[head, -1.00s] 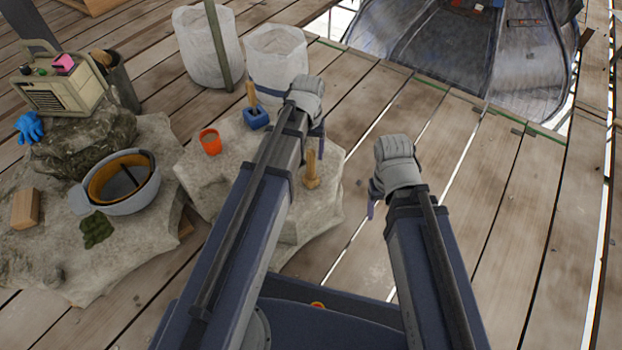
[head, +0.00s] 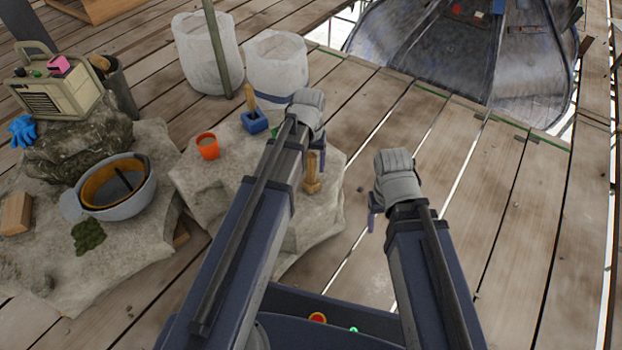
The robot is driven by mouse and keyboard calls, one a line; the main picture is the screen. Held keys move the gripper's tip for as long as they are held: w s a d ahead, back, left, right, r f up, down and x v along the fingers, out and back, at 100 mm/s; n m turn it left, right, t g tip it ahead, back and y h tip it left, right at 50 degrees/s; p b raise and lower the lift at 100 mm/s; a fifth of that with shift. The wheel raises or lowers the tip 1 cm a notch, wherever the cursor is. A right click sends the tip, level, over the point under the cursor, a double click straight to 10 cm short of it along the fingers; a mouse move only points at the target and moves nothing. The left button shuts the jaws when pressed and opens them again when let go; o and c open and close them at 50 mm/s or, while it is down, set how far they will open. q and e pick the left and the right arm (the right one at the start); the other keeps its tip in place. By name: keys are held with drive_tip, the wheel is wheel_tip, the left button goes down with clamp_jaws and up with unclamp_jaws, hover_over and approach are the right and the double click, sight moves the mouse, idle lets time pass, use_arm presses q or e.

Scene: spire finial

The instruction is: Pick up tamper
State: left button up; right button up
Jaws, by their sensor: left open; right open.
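A small wooden tamper (head: 312,184), with an upright handle on a wider round foot, stands on the right part of the pale stone slab (head: 225,190). My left gripper (head: 321,160) is open, its fingers pointing down near the top of the tamper's handle. They overlap the handle in the picture, and I cannot tell whether they touch it. My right gripper (head: 373,216) is open and empty over the planks, to the right of the slab.
A blue block with a wooden handle (head: 255,122) and an orange cup (head: 208,146) stand on the same slab. A grey bowl (head: 125,200), a wooden block (head: 16,213) and a beige machine (head: 60,90) are at left. White sacks (head: 277,72) stand behind. Planks at right are clear.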

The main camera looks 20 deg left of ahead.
sight(311, 172)
use_arm(q)
drive_tip(key=f+b, duration=0.1)
drive_tip(key=f, duration=0.1)
drive_tip(key=f+b, duration=0.2)
drive_tip(key=shift+d, duration=0.2)
drive_tip(key=shift+r, duration=0.15)
drive_tip(key=shift+c, duration=0.2)
clamp_jaws()
